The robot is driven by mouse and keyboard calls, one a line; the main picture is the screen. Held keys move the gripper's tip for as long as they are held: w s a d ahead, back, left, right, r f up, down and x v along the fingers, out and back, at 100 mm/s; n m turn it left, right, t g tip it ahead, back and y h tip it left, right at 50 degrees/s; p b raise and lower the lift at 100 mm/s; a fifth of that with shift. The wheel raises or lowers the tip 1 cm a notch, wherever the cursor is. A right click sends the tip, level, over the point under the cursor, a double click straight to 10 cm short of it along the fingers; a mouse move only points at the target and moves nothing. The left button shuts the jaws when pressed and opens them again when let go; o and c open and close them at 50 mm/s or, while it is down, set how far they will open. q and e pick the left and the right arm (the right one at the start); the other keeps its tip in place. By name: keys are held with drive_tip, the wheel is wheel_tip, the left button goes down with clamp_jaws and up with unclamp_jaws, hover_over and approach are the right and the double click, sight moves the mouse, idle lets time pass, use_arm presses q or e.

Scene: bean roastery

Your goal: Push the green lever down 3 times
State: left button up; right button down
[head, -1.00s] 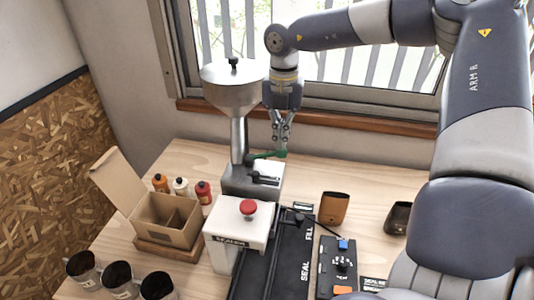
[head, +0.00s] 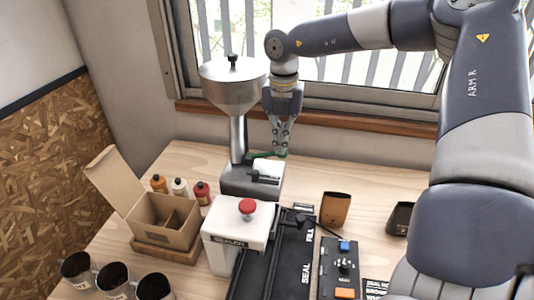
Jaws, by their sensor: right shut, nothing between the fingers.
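The green lever (head: 264,155) sticks out to the right from the base of the metal hopper machine (head: 237,128), low on its column. My right gripper (head: 281,152) points down at the lever's outer end, with shut, empty fingers. The fingertips overlap the lever's tip in the picture; I cannot tell whether they touch it. My left gripper is not in view.
A white sealer box with a red button (head: 247,207) stands in front of the machine. An open cardboard box (head: 165,220), small bottles (head: 180,187) and dark-filled mugs (head: 112,279) are at left. A brown cup (head: 335,209) and a control panel (head: 339,268) are at right.

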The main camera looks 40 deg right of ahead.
drive_tip(key=shift+f+b, duration=1.3)
drive_tip(key=shift+f, duration=0.15)
drive_tip(key=shift+r, duration=0.2)
drive_tip(key=shift+r+p, duration=0.65)
drive_tip(key=shift+r, duration=0.7)
drive_tip(key=shift+r+p, duration=0.55)
drive_tip(key=shift+r, duration=1)
